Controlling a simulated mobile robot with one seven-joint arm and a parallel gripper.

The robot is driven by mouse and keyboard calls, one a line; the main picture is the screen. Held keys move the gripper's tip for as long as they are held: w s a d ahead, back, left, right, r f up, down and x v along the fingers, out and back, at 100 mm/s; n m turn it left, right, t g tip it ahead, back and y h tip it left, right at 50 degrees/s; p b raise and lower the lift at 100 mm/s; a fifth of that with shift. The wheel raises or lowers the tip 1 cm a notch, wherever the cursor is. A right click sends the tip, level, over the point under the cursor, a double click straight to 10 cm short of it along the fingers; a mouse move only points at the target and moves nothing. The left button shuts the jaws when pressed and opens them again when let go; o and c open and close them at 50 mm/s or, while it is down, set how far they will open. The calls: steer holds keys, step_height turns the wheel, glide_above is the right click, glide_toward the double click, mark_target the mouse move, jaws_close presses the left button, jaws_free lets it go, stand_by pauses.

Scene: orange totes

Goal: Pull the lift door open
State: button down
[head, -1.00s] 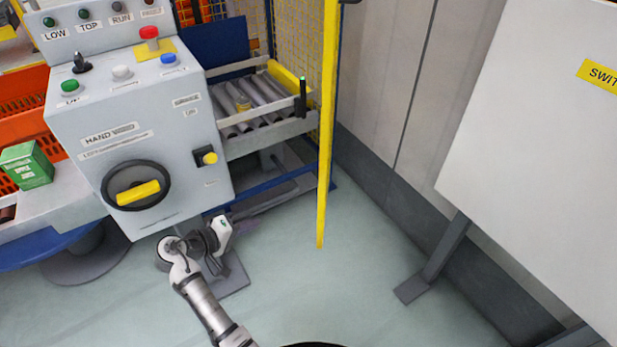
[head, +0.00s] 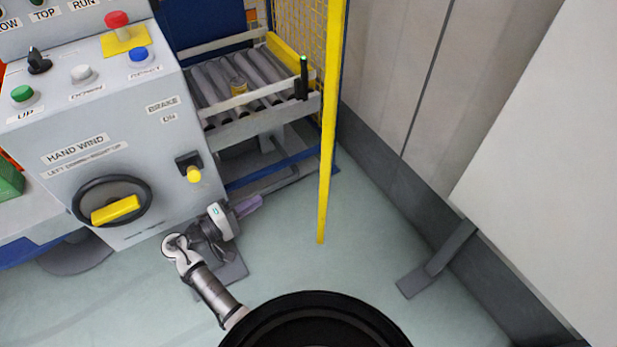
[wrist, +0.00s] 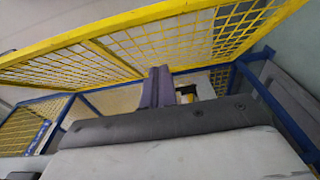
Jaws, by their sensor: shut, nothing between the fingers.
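The lift door is a yellow-framed mesh panel. In the head view its yellow frame (head: 328,150) shows nearly edge-on, standing out from the blue lift frame, with the roller bay uncovered beside it. In the wrist view the door's mesh panel (wrist: 170,45) slants across the top. My gripper (head: 250,205) is low, left of the door's lower end and in front of the lift's base. Its grey-purple fingers (wrist: 157,88) are together and empty. I see no clear contact with the door. No door handle is clearly visible.
The grey control box (head: 120,140) with buttons and a hand wheel stands close left of my arm. Rollers (head: 235,85) lie in the lift. A black upright piece (head: 303,80) ends a low rail. A white panel (head: 545,170) stands right; floor between is clear.

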steer(key=s+d+p+x, duration=0.1)
steer(key=s+p+x, duration=0.1)
steer(key=x, duration=1.4)
steer(key=shift+d+p, duration=0.45)
steer(key=shift+p, duration=0.1)
steer(key=w+d+t+y+b, duration=0.1)
steer(key=w+d, duration=0.2)
steer(key=d, duration=1.3)
steer(key=w+d+n+b, duration=0.1)
steer(key=w+d, duration=0.1)
steer(key=d, duration=1.4)
steer(key=shift+w+d+n+t+y, duration=0.15)
steer(key=shift+w+n+t+y, duration=0.15)
steer(key=shift+w+t+y, duration=0.1)
steer(key=shift+s+f, duration=0.1)
